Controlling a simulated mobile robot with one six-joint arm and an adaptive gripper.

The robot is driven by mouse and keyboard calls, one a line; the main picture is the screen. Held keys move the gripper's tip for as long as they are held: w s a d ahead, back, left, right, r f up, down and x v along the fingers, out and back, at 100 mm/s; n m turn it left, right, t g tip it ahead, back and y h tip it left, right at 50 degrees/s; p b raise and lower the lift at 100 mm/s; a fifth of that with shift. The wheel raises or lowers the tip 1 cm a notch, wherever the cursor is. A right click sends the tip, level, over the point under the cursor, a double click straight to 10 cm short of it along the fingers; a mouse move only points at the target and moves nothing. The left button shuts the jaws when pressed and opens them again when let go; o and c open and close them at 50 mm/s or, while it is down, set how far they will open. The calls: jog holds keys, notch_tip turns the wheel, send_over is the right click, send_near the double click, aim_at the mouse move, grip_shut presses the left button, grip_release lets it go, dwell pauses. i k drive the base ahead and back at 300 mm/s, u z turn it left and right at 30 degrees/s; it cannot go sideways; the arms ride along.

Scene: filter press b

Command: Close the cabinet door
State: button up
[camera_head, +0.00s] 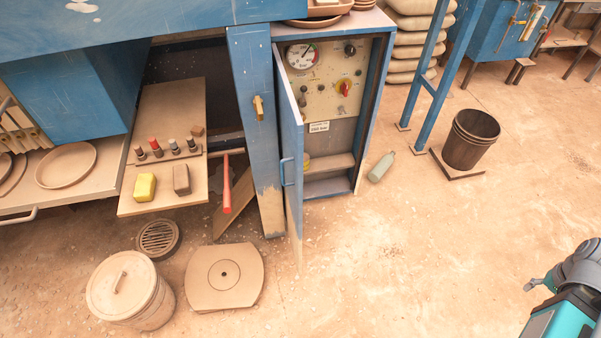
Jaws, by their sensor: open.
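The blue cabinet (368,110) stands in the centre with its front open. Its blue door (293,130) is swung outward on the left side of the opening and shows nearly edge-on. A light blue handle (287,172) is on the door's left-facing side. Inside are a pressure gauge, a red-and-yellow switch (344,87) and a lower shelf. My gripper (536,284) is at the bottom right, partly in view, open and empty. It is well apart from the door, with open floor between them.
A green bottle (381,167) lies on the floor close to the cabinet's right side. A brown bucket (471,140) stands further right near blue posts. A lidded drum (130,292) and a square plate (225,277) are at lower left. A red-handled tool (227,185) hangs left of the door.

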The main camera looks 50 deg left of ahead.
aim_at(290, 123)
jog(key=z, duration=0.1)
jog(key=k, duration=1.05)
jog(key=u, duration=1.55)
jog(key=i, duration=0.5)
jog(key=u, duration=0.2)
